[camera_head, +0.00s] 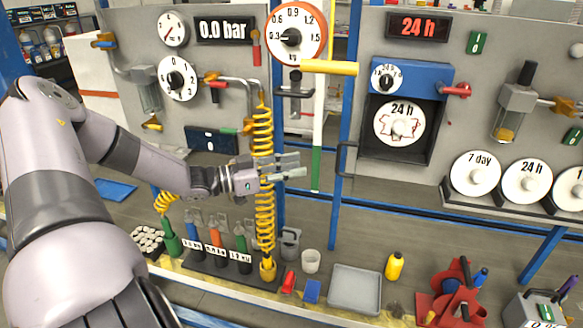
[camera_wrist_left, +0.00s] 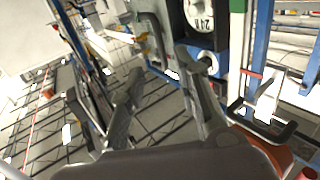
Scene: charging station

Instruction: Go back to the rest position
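My left gripper (camera_head: 297,166) is stretched out from the left to the middle of the head view, in front of the yellow coiled hose (camera_head: 263,205) and the panel's lower edge. Its fingers overlap the hose in the picture; I cannot tell whether they touch it. In the left wrist view the two fingers of the left gripper (camera_wrist_left: 160,63) stand apart with nothing between them. My right gripper is in neither view.
A grey panel (camera_head: 400,170) with gauges, a 0.0 bar display (camera_head: 224,30) and a blue charging unit (camera_head: 405,110) stands ahead. Below, the bench holds several bottles (camera_head: 216,238), a grey tray (camera_head: 355,288), a yellow bottle (camera_head: 394,266) and a red tool holder (camera_head: 455,308).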

